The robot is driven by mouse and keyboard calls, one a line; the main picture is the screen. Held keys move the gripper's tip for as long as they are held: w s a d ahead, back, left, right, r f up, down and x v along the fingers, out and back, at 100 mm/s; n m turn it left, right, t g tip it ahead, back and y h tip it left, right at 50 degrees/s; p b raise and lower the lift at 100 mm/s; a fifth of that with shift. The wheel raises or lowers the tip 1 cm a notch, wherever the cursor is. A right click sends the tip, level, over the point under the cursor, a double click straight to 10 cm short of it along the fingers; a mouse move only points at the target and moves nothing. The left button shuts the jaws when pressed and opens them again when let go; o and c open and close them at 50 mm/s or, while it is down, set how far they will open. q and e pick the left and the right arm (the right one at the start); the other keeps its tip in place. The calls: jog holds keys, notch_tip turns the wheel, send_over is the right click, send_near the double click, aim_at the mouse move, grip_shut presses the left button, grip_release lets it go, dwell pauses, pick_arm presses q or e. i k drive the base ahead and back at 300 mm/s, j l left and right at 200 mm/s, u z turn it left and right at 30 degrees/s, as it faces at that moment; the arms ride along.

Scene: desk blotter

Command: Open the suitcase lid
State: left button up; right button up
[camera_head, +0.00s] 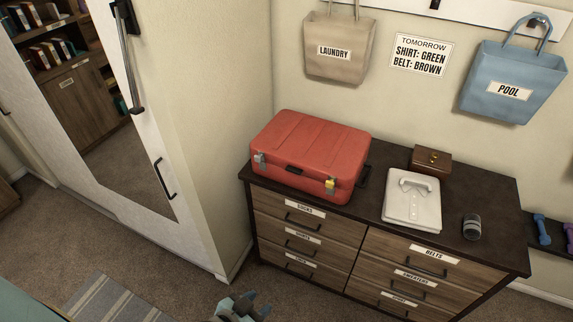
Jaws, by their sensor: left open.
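A red suitcase (310,152) lies flat on the left part of the dark dresser top, with its lid down. Its front faces me and carries a dark handle (295,170). A grey latch (260,159) sits at the front left, and another latch with a yellow part (329,185) sits at the front right. My left gripper (242,307) shows at the bottom edge, low in front of the dresser and well apart from the suitcase. It is open, with nothing seen in it. My right gripper is not in view.
On the dresser (455,236) to the right are a folded white shirt (412,205), a wooden box (431,160) and a dark roll (472,227). Laundry (338,50) and pool (512,84) bags hang above. A mirrored door (112,110) stands left; the carpet before the dresser is clear.

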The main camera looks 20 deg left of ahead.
aim_at(297, 142)
jog(key=u, duration=0.7)
jog(key=i+j+u, duration=0.1)
jog(key=u, duration=0.35)
jog(key=i+u, duration=0.3)
jog(key=u, duration=0.2)
